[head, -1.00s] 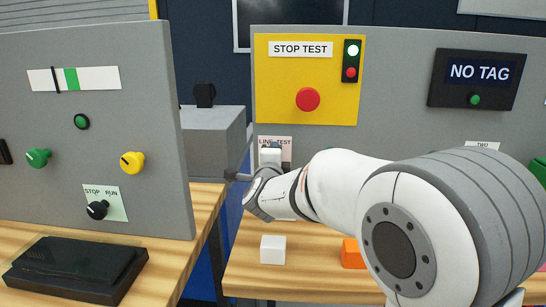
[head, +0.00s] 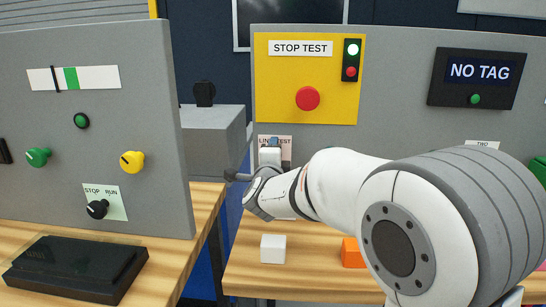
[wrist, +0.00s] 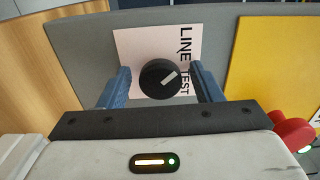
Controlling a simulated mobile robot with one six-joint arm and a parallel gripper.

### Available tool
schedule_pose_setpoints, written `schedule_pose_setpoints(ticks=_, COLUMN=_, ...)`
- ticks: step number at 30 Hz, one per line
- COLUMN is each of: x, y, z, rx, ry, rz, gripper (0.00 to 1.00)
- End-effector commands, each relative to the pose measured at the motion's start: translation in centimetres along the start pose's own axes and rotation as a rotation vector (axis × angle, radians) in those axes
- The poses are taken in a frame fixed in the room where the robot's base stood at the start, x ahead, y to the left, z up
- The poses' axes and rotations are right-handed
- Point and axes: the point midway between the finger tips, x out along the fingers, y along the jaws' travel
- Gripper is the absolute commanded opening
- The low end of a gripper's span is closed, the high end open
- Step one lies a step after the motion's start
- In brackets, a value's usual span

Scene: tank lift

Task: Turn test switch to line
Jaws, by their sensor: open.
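The test switch is a round black knob (wrist: 160,79) with a white mark, on a pale pink label (wrist: 140,50) reading LINE and TEST. In the wrist view the mark points up and right; I cannot tell exactly which word it lines up with. My gripper (wrist: 163,88) is open, with one blue finger on each side of the knob. Small gaps seem to show between fingers and knob. In the head view the label (head: 276,140) shows below the yellow panel, and my gripper and wrist hide the knob.
The yellow STOP TEST panel (head: 307,75) carries a red button (head: 308,98) and a lit green lamp. In the wrist view the red button (wrist: 292,130) is close to my gripper's right side. A white cube (head: 273,248) and an orange block (head: 353,253) lie on the bench below.

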Motion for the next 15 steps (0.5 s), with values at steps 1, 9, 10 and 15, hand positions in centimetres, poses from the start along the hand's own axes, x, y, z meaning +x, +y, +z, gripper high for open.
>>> schedule_pose_setpoints(ticks=1, x=-0.1, y=0.0, z=0.0, rx=0.000, ry=0.000, rz=0.000, gripper=0.59)
schedule_pose_setpoints(ticks=9, x=-3.3, y=-0.2, z=0.1, rx=0.000, ry=-0.003, rz=-0.001, gripper=0.59)
schedule_pose_setpoints(ticks=10, x=-3.9, y=-0.2, z=0.1, rx=0.000, ry=-0.002, rz=0.000, gripper=0.59)
schedule_pose_setpoints(ticks=15, x=-6.5, y=-0.2, z=0.1, rx=0.000, ry=-0.003, rz=-0.001, gripper=0.59)
